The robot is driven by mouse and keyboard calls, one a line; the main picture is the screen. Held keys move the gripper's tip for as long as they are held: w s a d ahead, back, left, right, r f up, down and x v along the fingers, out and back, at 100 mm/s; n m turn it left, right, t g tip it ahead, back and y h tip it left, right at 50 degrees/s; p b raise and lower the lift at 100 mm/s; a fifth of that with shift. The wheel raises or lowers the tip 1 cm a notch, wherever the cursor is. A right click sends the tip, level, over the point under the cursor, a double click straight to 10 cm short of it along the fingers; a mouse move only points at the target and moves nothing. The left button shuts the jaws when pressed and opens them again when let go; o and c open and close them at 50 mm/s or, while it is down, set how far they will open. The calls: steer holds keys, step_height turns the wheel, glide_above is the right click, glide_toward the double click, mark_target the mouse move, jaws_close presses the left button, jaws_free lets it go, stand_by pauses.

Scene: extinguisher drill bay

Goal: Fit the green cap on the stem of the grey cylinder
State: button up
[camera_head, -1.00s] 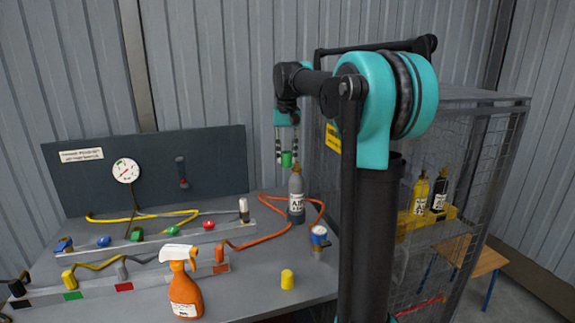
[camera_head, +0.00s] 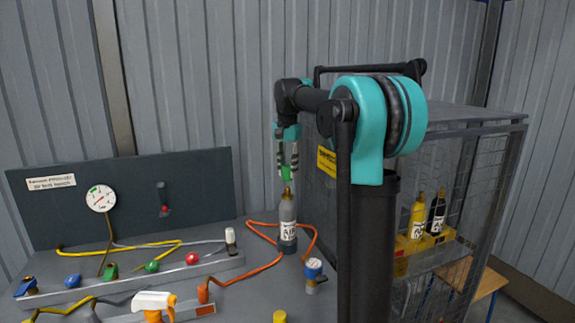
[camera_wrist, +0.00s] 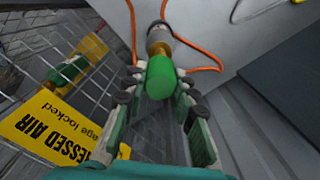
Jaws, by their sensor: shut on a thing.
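The grey cylinder (camera_head: 287,226) stands upright on the bench, with a brass stem (camera_head: 286,192) on top. The green cap (camera_head: 287,173) is between the fingers of my gripper (camera_head: 287,160), just above the stem. My gripper is shut on the cap. In the wrist view the green cap (camera_wrist: 161,77) lies between the fingertips, and the cylinder's brass top (camera_wrist: 159,40) shows just beyond it. The cap hides part of the stem there, so I cannot tell whether they touch.
An orange hose (camera_head: 262,268) curls around the cylinder's base. A blue-and-white fitting (camera_head: 313,272) stands to its right. A wire cage (camera_head: 455,180) holding yellow and black bottles stands close on the right. A dark gauge board (camera_head: 130,200) stands at the left.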

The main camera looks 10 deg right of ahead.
steer(key=shift+f, duration=0.8)
steer(key=shift+f, duration=2.2)
stand_by(1.6)
steer(key=o, duration=0.9)
steer(key=shift+r, duration=0.1)
